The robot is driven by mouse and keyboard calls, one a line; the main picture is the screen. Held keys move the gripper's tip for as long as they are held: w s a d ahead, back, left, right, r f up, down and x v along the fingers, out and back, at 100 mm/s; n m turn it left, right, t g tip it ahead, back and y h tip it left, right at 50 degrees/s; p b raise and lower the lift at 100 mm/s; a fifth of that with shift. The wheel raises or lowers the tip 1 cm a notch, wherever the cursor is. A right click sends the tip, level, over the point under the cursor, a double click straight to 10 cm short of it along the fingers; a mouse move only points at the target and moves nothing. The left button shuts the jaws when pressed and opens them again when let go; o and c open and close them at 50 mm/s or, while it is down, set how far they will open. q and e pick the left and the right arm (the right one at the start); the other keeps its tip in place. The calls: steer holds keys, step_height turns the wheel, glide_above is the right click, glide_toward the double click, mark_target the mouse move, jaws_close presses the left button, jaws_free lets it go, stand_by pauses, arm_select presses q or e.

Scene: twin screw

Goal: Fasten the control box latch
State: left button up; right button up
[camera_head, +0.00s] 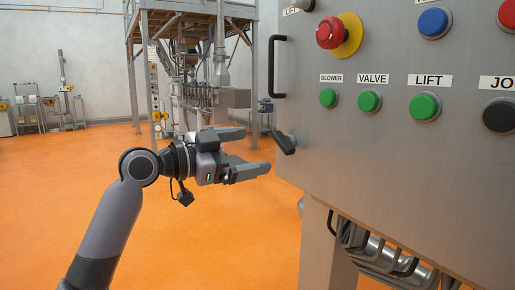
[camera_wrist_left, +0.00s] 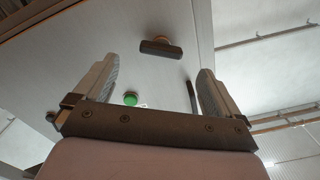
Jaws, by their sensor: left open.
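The control box (camera_head: 400,150) is a large grey metal cabinet filling the right of the head view. Its black latch (camera_head: 284,142) sticks out near the lower left corner of the front. In the left wrist view the dark latch (camera_wrist_left: 161,48) shows ahead, between the fingers and beyond their tips. My left gripper (camera_head: 258,152) is open and empty, its fingers pointing right toward the latch, with a small gap left. It also shows in the left wrist view (camera_wrist_left: 160,75). Whether the latch is fastened cannot be told. My right gripper is not in view.
A black bar handle (camera_head: 274,66) stands on the box's left edge above the latch. Buttons and a red emergency stop (camera_head: 330,33) are on the front. Cables (camera_head: 375,250) run below the box. The orange floor (camera_head: 200,250) around my left arm is clear.

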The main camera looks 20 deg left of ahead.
mark_target(279, 141)
arm_select(q)
steer(key=x, duration=0.3)
steer(key=r+p+x, duration=0.1)
steer(key=x, duration=0.1)
steer(key=shift+w+d, duration=0.25)
steer(key=shift+d, duration=0.05)
steer(key=shift+w+d+f, duration=0.1)
steer(key=shift+w+d, duration=0.2)
steer(key=shift+w, duration=0.1)
